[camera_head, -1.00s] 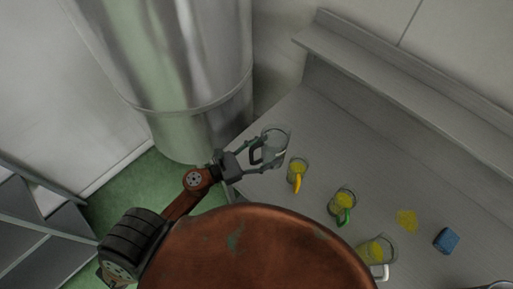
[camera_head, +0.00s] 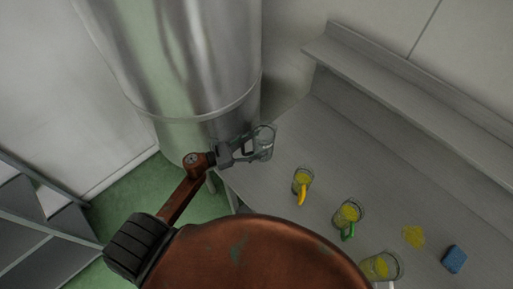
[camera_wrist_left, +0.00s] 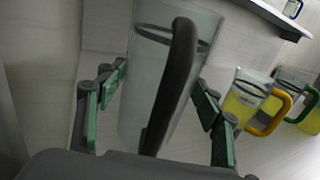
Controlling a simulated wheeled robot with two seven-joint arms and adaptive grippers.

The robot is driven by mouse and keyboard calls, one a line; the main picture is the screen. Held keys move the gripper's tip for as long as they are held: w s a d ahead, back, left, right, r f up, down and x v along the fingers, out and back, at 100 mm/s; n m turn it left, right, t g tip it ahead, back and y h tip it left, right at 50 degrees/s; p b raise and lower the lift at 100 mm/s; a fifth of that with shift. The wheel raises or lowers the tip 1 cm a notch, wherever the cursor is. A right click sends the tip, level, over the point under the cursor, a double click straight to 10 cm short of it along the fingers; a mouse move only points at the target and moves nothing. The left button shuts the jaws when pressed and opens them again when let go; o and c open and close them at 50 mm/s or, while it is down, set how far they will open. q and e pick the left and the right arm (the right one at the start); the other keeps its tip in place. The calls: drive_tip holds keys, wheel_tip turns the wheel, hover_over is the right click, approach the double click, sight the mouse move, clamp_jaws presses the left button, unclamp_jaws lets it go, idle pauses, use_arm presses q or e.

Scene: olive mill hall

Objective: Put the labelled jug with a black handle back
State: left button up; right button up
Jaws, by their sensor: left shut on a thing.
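The clear jug with a black handle (camera_head: 265,143) is at the far left end of the bench, by the steel tank. It looks empty, and its label cannot be made out. My left gripper (camera_head: 249,146) is shut on this jug. In the left wrist view, the jug (camera_wrist_left: 145,90) stands between the green finger pads, its black handle facing the camera. I cannot tell whether its base touches the bench. My right gripper is not in view.
Jugs with yellow liquid stand along the bench (camera_head: 290,140): yellow-handled (camera_head: 303,178), green-handled (camera_head: 348,212) and another (camera_head: 382,266). A yellow spill (camera_head: 414,236) and blue sponge (camera_head: 454,259) lie to the right. The steel tank (camera_head: 200,70) is close behind my left arm. A raised shelf (camera_head: 400,85) runs along the wall.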

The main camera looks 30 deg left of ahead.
sight(257, 148)
use_arm(q)
drive_tip(key=shift+w+a+f, duration=0.1)
drive_tip(key=shift+a+f, duration=0.05)
drive_tip(key=shift+f, duration=1.55)
drive_tip(key=o, duration=1.4)
drive_tip(key=shift+f, duration=0.15)
drive_tip(key=o, duration=0.5)
drive_tip(key=shift+r, duration=0.2)
drive_tip(key=b+v, duration=0.1)
drive_tip(key=v, duration=1.1)
drive_tip(key=shift+f+b, duration=0.15)
drive_tip(key=shift+b, duration=0.15)
